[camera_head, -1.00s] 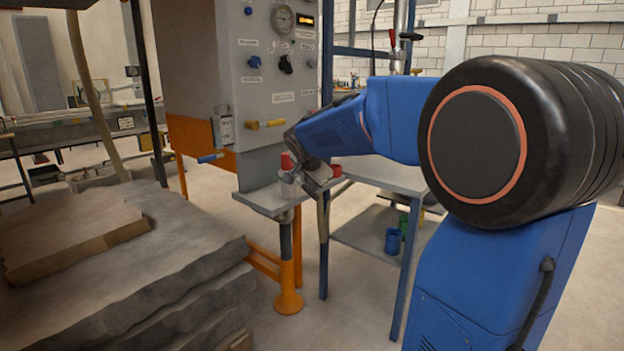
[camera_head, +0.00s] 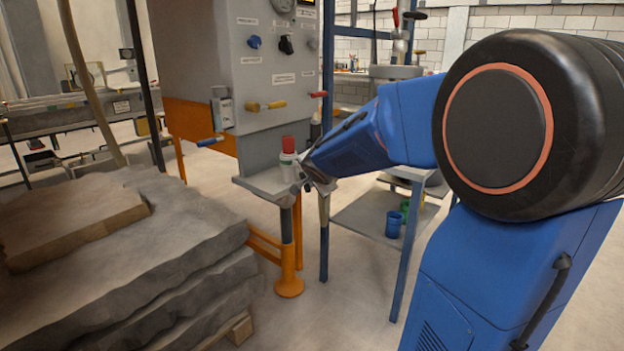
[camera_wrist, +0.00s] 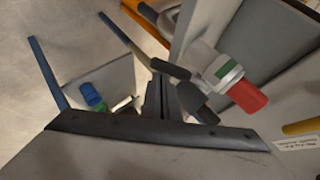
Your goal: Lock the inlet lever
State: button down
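The labels are too small to tell which is the inlet lever. My gripper (camera_head: 313,183) is below and right of the yellow handle, beside the small shelf, apart from these handles. In the wrist view its dark fingers (camera_wrist: 178,101) show, but their opening is unclear. A yellow handle (camera_wrist: 302,127) shows there at the right edge.
Stone slabs (camera_head: 110,240) fill the left. Blue and green cups (camera_head: 393,225) sit on a lower shelf right.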

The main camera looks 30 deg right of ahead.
jog(key=shift+w+f, duration=0.1)
jog(key=shift+f, duration=0.3)
dwell(0.3)
